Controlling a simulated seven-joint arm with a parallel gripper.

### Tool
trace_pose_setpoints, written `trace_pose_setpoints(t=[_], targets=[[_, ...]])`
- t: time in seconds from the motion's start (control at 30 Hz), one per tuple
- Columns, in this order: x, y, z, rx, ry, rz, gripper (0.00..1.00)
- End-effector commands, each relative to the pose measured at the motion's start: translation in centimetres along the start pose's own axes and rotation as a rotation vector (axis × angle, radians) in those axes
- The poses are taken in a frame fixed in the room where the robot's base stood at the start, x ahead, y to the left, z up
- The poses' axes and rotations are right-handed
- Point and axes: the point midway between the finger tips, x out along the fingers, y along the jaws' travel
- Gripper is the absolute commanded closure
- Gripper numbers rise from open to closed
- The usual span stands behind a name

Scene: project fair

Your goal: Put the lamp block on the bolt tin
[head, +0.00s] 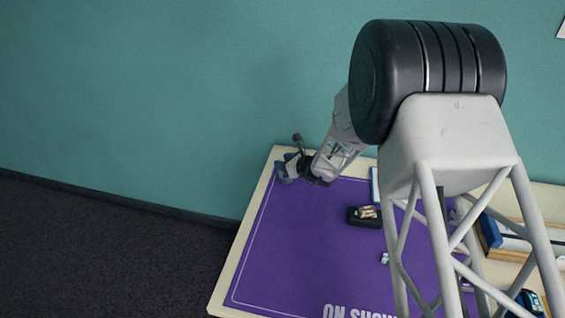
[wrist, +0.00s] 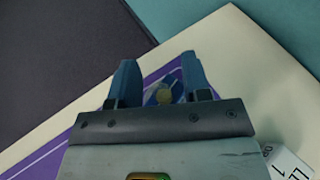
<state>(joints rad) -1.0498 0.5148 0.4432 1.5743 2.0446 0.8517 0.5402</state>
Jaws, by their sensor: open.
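My gripper (head: 286,171) is open at the far left corner of the purple mat. In the wrist view its two blue fingers (wrist: 158,68) stand apart. A small grey-blue thing with a round yellowish part, perhaps the lamp block (wrist: 163,94), shows between them, low near the gripper body. I cannot tell whether the fingers touch it, and its lower part is hidden. A small black box with pale pieces on or in it, perhaps the bolt tin (head: 355,220), sits on the mat to the right of my gripper.
The purple mat (head: 290,245) lies on a pale table, with clear room at its left and middle. A small pale thing (head: 384,258) is near my arm. A white lettered block (wrist: 288,165) shows in the wrist view. Trays (head: 510,240) stand at the right. A teal wall is behind.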

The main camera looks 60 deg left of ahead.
Motion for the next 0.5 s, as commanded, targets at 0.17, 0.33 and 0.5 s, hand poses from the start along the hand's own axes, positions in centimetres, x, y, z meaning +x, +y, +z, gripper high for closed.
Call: trace_pose_setpoints(t=[0.17, 0.33, 0.5], targets=[[-1.9, -0.1, 0.0, 0.001, 0.0, -0.002, 0.56], [-4.2, 0.0, -0.1, 0.001, 0.001, -0.002, 0.56], [-6.6, -0.1, 0.0, 0.001, 0.0, -0.002, 0.56]])
